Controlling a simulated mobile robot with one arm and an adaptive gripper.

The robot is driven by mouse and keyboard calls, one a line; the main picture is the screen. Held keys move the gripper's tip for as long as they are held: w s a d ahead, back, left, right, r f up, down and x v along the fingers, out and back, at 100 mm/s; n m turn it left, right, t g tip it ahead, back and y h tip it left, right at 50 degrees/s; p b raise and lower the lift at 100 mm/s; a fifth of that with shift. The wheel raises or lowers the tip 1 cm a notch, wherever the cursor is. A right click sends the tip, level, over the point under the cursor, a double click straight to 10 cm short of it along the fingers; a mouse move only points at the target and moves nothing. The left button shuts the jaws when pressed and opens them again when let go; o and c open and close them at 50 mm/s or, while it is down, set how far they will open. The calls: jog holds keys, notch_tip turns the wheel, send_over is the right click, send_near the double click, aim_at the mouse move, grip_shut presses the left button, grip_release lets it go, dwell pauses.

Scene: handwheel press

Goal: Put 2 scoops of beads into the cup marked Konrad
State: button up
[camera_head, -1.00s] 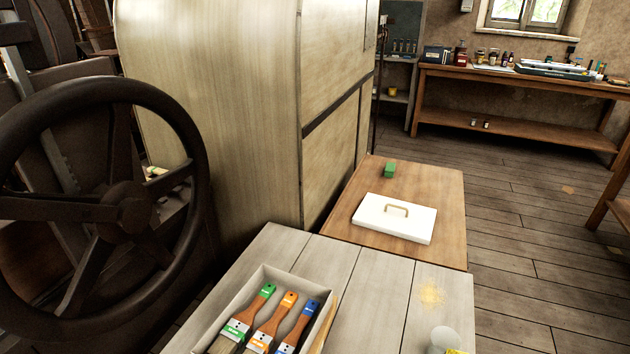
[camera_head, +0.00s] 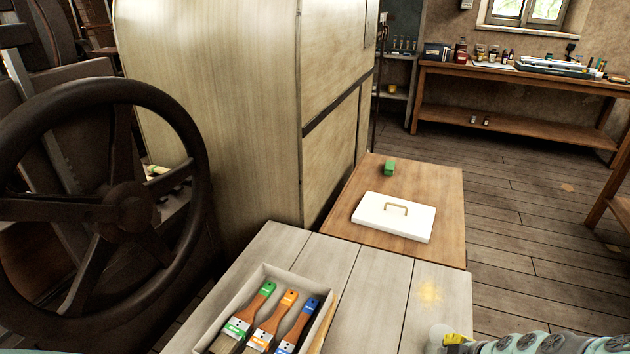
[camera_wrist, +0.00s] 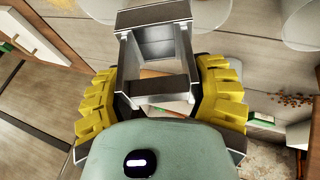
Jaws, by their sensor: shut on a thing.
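In the wrist view my gripper (camera_wrist: 162,100) has its yellow ribbed fingers closed on both sides of a grey metal box-shaped piece (camera_wrist: 157,48). It looks like a scoop, but I cannot tell for sure, and its contents are not clear. Several pale, see-through round vessels, perhaps cups (camera_wrist: 205,10), stand along the top edge. No name can be read on them. Small reddish-brown beads (camera_wrist: 290,99) lie scattered on the right. In the head view the gripper's yellow fingers (camera_head: 456,339) show at the bottom right, beside a pale round thing (camera_head: 437,336), partly cut off.
A tray (camera_head: 330,306) with three brushes lies on the grey table (camera_head: 379,290), which has a yellowish speckled patch (camera_head: 429,291). A large dark handwheel (camera_head: 123,196) stands left.

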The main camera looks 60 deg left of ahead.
jog(key=shift+w+a+r+g, duration=0.1)
jog(key=shift+a+g, duration=0.15)
jog(key=shift+g, duration=0.15)
jog(key=shift+h, duration=0.3)
jog(key=shift+w, duration=0.1)
